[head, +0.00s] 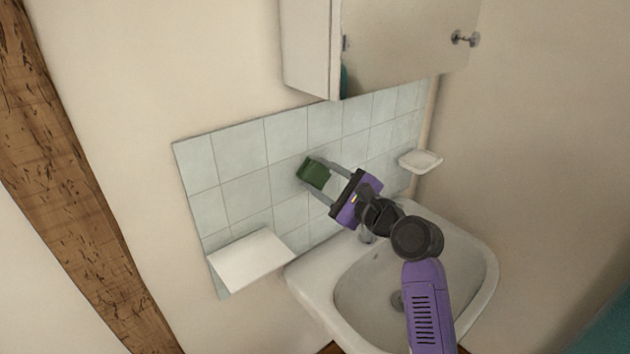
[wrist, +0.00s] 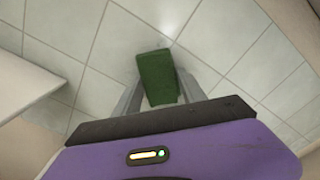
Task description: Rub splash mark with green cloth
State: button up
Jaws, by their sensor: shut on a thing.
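The green cloth (head: 313,172) is a folded dark green block held between my gripper's fingers. My gripper (head: 322,180) is shut on it, in front of the tiled splashback (head: 240,150) above the washbasin. In the wrist view the cloth (wrist: 158,78) sits between the two grey fingers of my gripper (wrist: 160,90), close to the pale tiles (wrist: 110,45). I cannot tell whether the cloth touches the tiles. No splash mark can be made out on the tiles in either view; the cloth and gripper hide part of them.
A white shelf (head: 250,260) juts out at left, and a soap dish (head: 420,160) at right. A wooden beam (head: 70,170) stands at far left.

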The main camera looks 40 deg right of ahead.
aim_at(305, 177)
jog(key=shift+d, duration=0.45)
jog(key=shift+r, duration=0.15)
jog(key=shift+w+p, duration=0.15)
jog(key=shift+p, duration=0.3)
jog(key=shift+w+a+p, duration=0.2)
jog(key=shift+a+p, duration=1)
jog(key=shift+a, duration=1.05)
jog(key=shift+r+p, duration=0.4)
jog(key=shift+p, duration=0.25)
jog(key=shift+s+d+f+b, duration=0.1)
jog(key=shift+d+b, duration=0.1)
jog(key=shift+d, duration=0.95)
jog(key=shift+s+d+b, duration=0.1)
jog(key=shift+d+b, duration=0.05)
jog(key=shift+d, duration=0.95)
jog(key=shift+p, duration=0.3)
jog(key=shift+w, duration=0.1)
